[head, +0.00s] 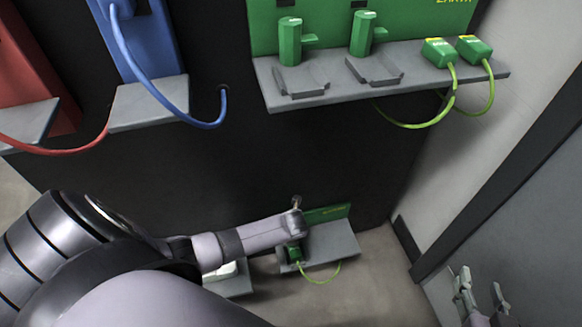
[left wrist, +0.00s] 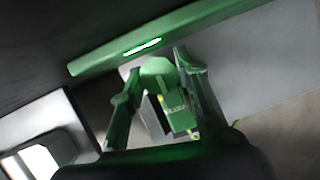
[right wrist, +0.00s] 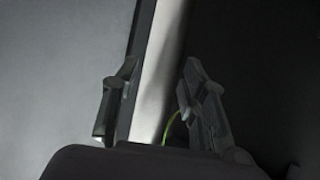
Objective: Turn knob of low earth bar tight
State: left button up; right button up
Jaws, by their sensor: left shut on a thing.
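The low earth bar is a small green panel (head: 328,213) above a grey shelf (head: 338,245), low on the dark wall. My left gripper (head: 297,222) reaches it from the left. In the left wrist view my left gripper (left wrist: 160,68) has one finger on each side of a rounded green knob (left wrist: 157,76) and is shut on it. A green plug with a yellow mark (left wrist: 177,112) shows just below the knob. The knob is mostly hidden in the head view. My right gripper (head: 482,293) is open and empty at the lower right; its fingers also show apart in the right wrist view (right wrist: 158,92).
A larger green earth bar with two green knobs (head: 290,42) and two green plugs (head: 439,52) hangs above on a grey shelf (head: 300,98). Blue (head: 140,40) and red bars stand at upper left. A green cable (head: 325,279) hangs by the low shelf. Wall and dark frame (head: 500,165) bound the right.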

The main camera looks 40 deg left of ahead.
jog(key=shift+s+d+f+g+h, duration=0.2)
jog(key=shift+s+f+g+h, duration=0.1)
jog(key=shift+s+f+g, duration=0.25)
jog(key=shift+w+f, duration=0.1)
jog(key=shift+w, duration=0.05)
pick_arm(q)
jog(key=o, duration=1.2)
jog(key=shift+r, duration=0.15)
jog(key=v, duration=1.1)
jog(key=shift+s+d+r, duration=0.1)
jog(key=shift+s+r, duration=0.15)
jog(key=shift+r, duration=0.05)
